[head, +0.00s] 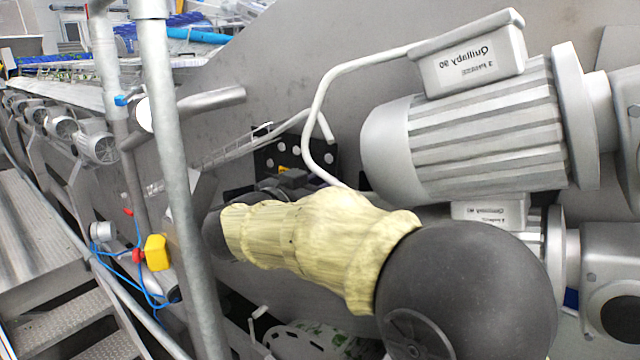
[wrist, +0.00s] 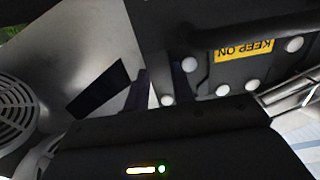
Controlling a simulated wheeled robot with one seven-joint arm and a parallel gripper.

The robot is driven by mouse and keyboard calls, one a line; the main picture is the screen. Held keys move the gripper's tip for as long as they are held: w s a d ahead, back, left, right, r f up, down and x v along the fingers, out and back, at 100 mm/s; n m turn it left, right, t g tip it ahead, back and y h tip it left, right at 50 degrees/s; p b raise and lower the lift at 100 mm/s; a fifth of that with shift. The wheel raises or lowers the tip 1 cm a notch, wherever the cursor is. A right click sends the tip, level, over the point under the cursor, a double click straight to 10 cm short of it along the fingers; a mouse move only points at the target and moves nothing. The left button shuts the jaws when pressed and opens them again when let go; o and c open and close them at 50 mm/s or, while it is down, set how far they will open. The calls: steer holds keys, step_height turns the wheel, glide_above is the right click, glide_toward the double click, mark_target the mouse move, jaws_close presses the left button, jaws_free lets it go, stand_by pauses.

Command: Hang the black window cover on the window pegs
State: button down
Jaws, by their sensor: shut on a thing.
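The black window cover (head: 318,158) is a dark plate with white round spots and a small yellow label, in front of the grey steel wall in the head view. In the wrist view the cover (wrist: 225,73) fills the upper right, with a yellow "KEEP ON" label and a dark bar across it. My gripper (wrist: 166,85) is shut on the cover; its two dark fingers reach the cover's left part. In the head view my gripper (head: 290,179) is small and dark against it. A dark slanted opening (wrist: 97,90) shows in the wall to the left. I cannot make out the pegs.
A large grey motor (head: 470,130) and a bent white pipe (head: 325,95) stand close to the right of the cover. An upright steel pole (head: 168,150) and a yellow box (head: 156,252) are to the left. A round grille (wrist: 15,110) is at the wrist view's left.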

steer(key=shift+w+d, duration=0.1)
steer(key=shift+w, duration=0.05)
steer(key=shift+w+d, duration=0.15)
steer(key=shift+w, duration=0.05)
stand_by(0.6)
steer(key=shift+f+b, duration=1.3)
steer(key=shift+f, duration=1.1)
stand_by(0.4)
steer(key=c, duration=1.1)
jaws_free()
